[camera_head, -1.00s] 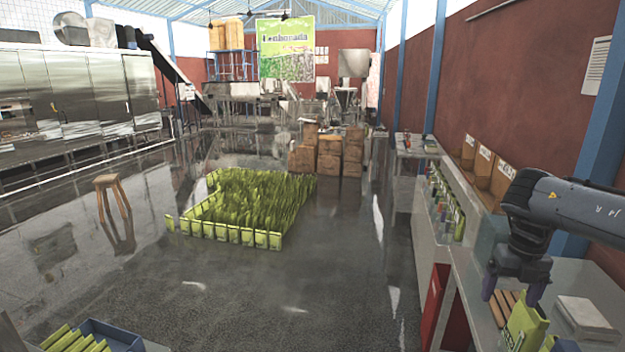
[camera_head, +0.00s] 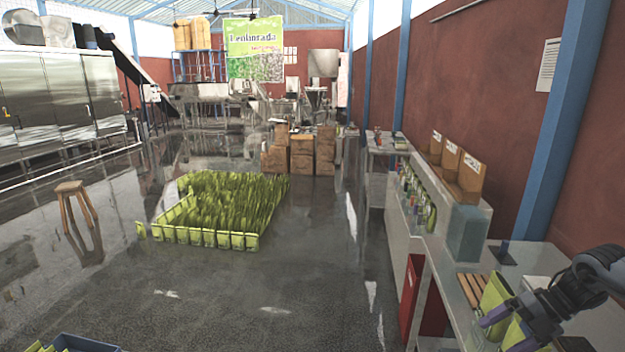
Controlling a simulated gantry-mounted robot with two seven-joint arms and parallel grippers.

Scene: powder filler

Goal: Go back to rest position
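My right gripper (camera_head: 508,326) is low at the right, over the counter (camera_head: 462,300). Its dark arm comes in from the right edge. One purple finger shows clearly; the other is hard to make out, so I cannot tell how far apart they are. A green bag (camera_head: 517,338) shows just by the fingers, partly hidden by the gripper. Another green bag (camera_head: 497,292) stands on the counter just beyond. I cannot tell whether the gripper touches either. My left gripper is out of view.
Wooden slats (camera_head: 470,288) and a grey-green block (camera_head: 467,233) are on the counter, and brown boxes (camera_head: 471,172) stand on the shelf behind. A blue crate (camera_head: 85,344) is at the lower left. Green bags (camera_head: 215,210) fill the middle floor. A stool (camera_head: 70,188) stands left.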

